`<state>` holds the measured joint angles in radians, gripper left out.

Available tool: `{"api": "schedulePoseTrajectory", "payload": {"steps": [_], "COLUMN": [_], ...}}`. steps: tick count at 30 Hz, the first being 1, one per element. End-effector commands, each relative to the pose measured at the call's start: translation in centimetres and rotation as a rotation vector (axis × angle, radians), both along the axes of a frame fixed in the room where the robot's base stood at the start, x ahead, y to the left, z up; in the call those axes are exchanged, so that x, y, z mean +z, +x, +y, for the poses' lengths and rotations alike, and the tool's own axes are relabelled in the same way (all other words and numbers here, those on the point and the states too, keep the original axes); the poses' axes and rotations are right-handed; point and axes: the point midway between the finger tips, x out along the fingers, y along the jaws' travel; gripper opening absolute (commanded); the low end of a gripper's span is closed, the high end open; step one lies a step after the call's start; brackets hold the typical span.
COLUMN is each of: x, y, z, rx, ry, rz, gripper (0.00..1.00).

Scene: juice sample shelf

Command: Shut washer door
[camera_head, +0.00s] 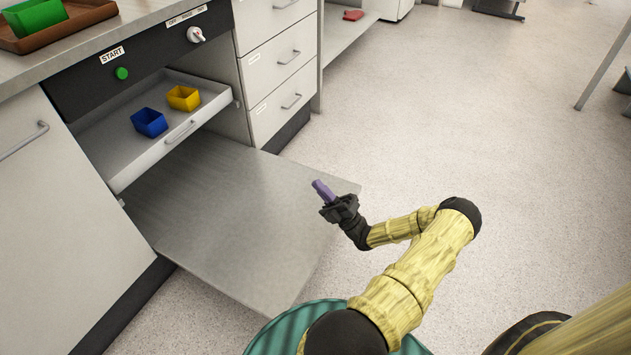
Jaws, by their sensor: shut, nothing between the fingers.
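The washer stands under the counter, with a dark control panel (145,62) above its opening. Its door (235,215) is a flat grey metal panel, folded down and roughly level near the floor. Above the door, a pale rack drawer (112,170) is pulled partly out. It holds a blue bin (149,122) and a yellow bin (183,98). My gripper (322,190) appears over the outer right part of the door, with purple fingers shut and empty. I cannot tell its height above the door. The door's near corner runs close to my base.
A green start button (122,73) and a white dial (196,35) are on the panel. A brown tray (70,22) with a green bin (35,16) sits on the counter. Drawers (283,60) stand right of the washer. The floor (470,120) to the right is largely clear.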

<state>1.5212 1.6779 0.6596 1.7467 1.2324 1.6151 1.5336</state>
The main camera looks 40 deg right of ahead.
Motion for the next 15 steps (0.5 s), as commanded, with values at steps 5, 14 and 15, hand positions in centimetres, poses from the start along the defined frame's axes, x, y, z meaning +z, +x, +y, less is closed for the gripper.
{"api": "schedulePoseTrajectory", "payload": {"steps": [5,14,15], "x": [1.8,5.4,5.8], "y": [1.8,5.4,5.8], "z": [0.7,2.2,2.4], "rx": [-0.001,-0.001,-0.001], "ry": [-0.001,-0.003,-0.002], "rz": [0.0,0.0,0.0], "gripper": [0.0,0.0,0.0]}}
